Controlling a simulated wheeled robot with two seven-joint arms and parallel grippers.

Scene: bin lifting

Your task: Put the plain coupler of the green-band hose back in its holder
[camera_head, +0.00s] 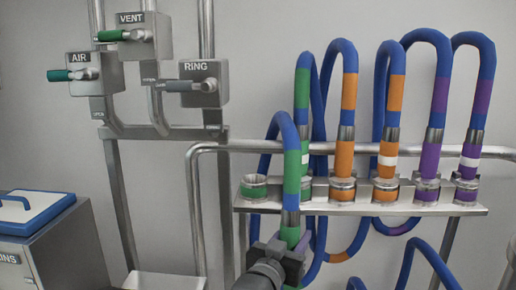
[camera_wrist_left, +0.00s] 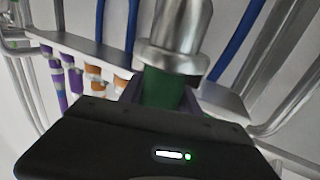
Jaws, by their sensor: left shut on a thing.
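My left gripper (camera_head: 277,262) is shut on the green part of a hose end, the plain coupler (camera_head: 290,236) of the green-band hose (camera_head: 292,172). It holds it low, in front of and below the rack, right of the empty holder. That holder (camera_head: 254,190), an open metal cup with a green ring, sits at the rack's left end. In the left wrist view the coupler's green band (camera_wrist_left: 165,88) is between the jaws, with a metal part (camera_wrist_left: 178,40) beyond it. The hose's other green end (camera_head: 305,158) stands in the rack behind. My right gripper is not in view.
The rack (camera_head: 420,210) holds orange-band (camera_head: 345,155) and purple-band (camera_head: 431,160) hose ends on the right, close together. A metal rail (camera_head: 225,147) runs behind. Valves (camera_head: 190,85) are on the wall at upper left. A blue-lidded bin (camera_head: 40,235) stands at lower left.

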